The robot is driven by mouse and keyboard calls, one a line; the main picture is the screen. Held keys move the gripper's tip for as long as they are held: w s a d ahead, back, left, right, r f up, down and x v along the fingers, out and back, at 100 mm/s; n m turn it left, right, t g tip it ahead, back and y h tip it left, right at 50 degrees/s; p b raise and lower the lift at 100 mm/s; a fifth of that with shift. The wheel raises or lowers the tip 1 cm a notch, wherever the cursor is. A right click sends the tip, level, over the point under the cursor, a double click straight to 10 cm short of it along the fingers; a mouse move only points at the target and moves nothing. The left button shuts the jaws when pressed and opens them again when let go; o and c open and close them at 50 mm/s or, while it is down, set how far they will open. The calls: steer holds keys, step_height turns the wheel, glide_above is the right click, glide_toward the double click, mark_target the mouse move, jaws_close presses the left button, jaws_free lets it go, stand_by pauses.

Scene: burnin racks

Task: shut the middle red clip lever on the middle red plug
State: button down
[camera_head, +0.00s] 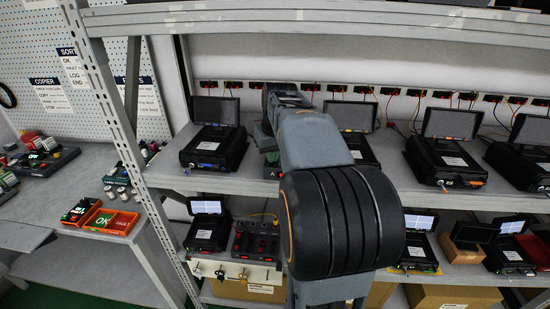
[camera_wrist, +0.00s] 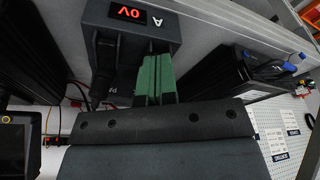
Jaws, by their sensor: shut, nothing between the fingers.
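My gripper (camera_wrist: 158,62) shows in the wrist view as two green fingers side by side, shut and with nothing between them. Its fingertips are close to a dark box (camera_wrist: 128,24) with a red lit "0V" display and a letter A, seen upside down. A black, plug-like shape (camera_wrist: 106,68) stands left of the fingers, under the box. I cannot make out a red clip lever or a middle red plug there. In the head view my own arm covers the gripper and the spot it is at, on the upper shelf.
Black testers with raised screens stand on the upper shelf left (camera_head: 215,140) and right (camera_head: 447,155) of my arm. Wall sockets (camera_head: 412,92) with red and black leads line the back. A unit with red parts (camera_head: 243,244) is on the lower shelf. Orange trays (camera_head: 108,222) lie far left.

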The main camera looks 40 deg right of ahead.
steer(key=shift+f, duration=0.2)
steer(key=shift+r+p, duration=2.1)
steer(key=shift+r, duration=0.45)
steer(key=s+a+f+n+t, duration=0.1)
steer(key=s+a+f, duration=0.3)
steer(key=a, duration=0.5)
steer(key=s+a+f+n, duration=0.1)
steer(key=s+a+f, duration=0.4)
steer(key=s+a, duration=0.3)
steer(key=a, duration=0.2)
steer(key=shift+a+n+t+y, duration=0.3)
steer(key=shift+n+t, duration=0.1)
steer(key=shift+a, duration=0.1)
